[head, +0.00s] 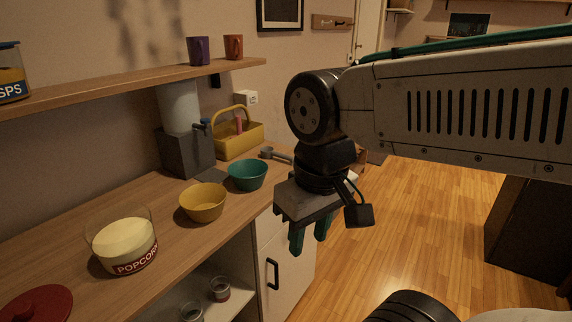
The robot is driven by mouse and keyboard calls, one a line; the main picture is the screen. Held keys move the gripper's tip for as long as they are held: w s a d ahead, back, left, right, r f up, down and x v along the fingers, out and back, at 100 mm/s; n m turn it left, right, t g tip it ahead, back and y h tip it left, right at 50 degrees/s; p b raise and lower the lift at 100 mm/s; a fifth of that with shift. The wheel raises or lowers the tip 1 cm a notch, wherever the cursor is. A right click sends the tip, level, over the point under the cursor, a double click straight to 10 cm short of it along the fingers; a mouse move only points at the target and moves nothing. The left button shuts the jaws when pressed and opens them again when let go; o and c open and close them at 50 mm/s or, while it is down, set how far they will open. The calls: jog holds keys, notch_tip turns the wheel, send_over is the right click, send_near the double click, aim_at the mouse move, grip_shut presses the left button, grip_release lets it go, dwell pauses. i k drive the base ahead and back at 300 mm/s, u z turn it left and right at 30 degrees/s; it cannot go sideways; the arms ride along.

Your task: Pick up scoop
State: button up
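A small grey utensil that looks like the scoop (274,155) lies on the wooden counter toward its far end, behind the teal bowl. Its right end runs behind my arm's wrist, so part of it is hidden. My gripper (310,240) points down with green fingers, nearer the camera than the utensil and in front of the counter's edge. The fingers stand apart with a gap between them. Nothing shows between them.
On the counter (172,255) stand a popcorn container (122,245), a yellow bowl (203,203), a teal bowl (248,175), a dispenser (183,140) and a yellow basket (239,138). A shelf (140,84) with mugs hangs above. The wooden floor (400,230) at right is clear.

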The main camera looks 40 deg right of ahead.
aim_at(266, 152)
jog(key=k, duration=0.75)
jog(key=z, duration=0.9)
jog(key=i, duration=0.6)
jog(key=z, duration=0.65)
jog(key=i, duration=1.3)
jog(key=u, duration=1.1)
jog(key=i, duration=0.45)
jog(key=u, duration=0.45)
